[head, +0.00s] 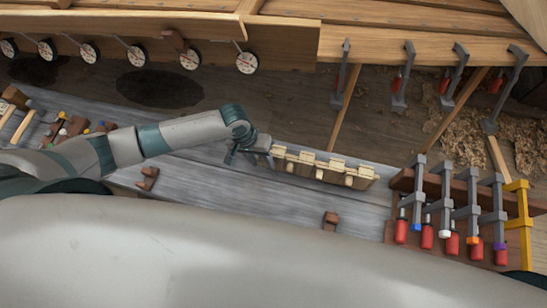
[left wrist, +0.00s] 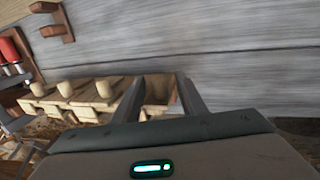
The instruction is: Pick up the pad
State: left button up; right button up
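I cannot tell for sure which thing is the pad. Two small brown notched blocks lie on the grey bench, one at left (head: 148,178) and one at front centre (head: 331,220). One such block shows in the left wrist view (left wrist: 52,20). A pale wooden rack (head: 325,168) holds several light wooden pieces in a row. My left gripper (head: 258,150) is at the left end of this rack. In the left wrist view its two fingers (left wrist: 158,92) stand apart, with the rack's end at or between them; contact is unclear. My right gripper is not in view.
Clamps with red handles (head: 453,243) hang on a brown stand at right. More clamps (head: 403,85) hang on the hull planks behind. Round dials (head: 246,62) hang at the upper left. Small tools (head: 70,125) lie at the bench's left end. The bench's middle (head: 230,190) is clear.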

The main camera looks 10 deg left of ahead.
pick_arm(q)
jog(key=shift+c, duration=0.7)
grip_shut()
